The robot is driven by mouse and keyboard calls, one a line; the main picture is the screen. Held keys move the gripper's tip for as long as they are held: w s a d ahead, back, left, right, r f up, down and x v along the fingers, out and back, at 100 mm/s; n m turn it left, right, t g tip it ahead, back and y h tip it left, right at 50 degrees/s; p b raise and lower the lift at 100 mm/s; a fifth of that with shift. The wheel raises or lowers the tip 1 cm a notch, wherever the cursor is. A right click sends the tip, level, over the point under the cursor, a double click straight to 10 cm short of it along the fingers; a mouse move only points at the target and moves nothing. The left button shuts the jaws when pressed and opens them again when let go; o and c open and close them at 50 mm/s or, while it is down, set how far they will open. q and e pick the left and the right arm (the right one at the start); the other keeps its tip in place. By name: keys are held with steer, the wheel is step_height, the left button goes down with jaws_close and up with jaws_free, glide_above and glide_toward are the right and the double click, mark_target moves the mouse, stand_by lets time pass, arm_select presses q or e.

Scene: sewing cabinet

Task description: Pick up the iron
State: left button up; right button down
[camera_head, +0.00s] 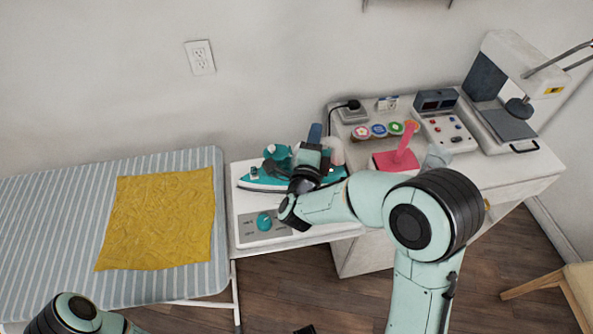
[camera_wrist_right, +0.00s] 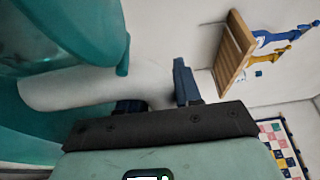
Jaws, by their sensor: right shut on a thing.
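The teal iron (camera_head: 258,180) sits on the white control base (camera_head: 242,208) beside the ironing board. My right gripper (camera_head: 316,146) reaches over its handle end from the right, and its wrist covers part of the iron. In the right wrist view, the iron's teal body (camera_wrist_right: 70,35) fills the upper left, and its pale handle (camera_wrist_right: 80,88) runs to my right gripper's dark fingers (camera_wrist_right: 158,90). The gripper is shut on the iron, with the handle at its fingers. Of my left arm only a link shows at the bottom left; its gripper cannot be made out.
The striped ironing board (camera_head: 60,200) with a crumpled yellow cloth (camera_head: 160,220) lies left. The white cabinet (camera_head: 500,165) at right holds thread spools (camera_head: 378,130), a pink item (camera_head: 400,155), a control box (camera_head: 445,125) and a sewing machine (camera_head: 515,75). A wooden stool (camera_head: 575,285) stands lower right.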

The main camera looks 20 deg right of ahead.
steer(key=shift+r, duration=0.35)
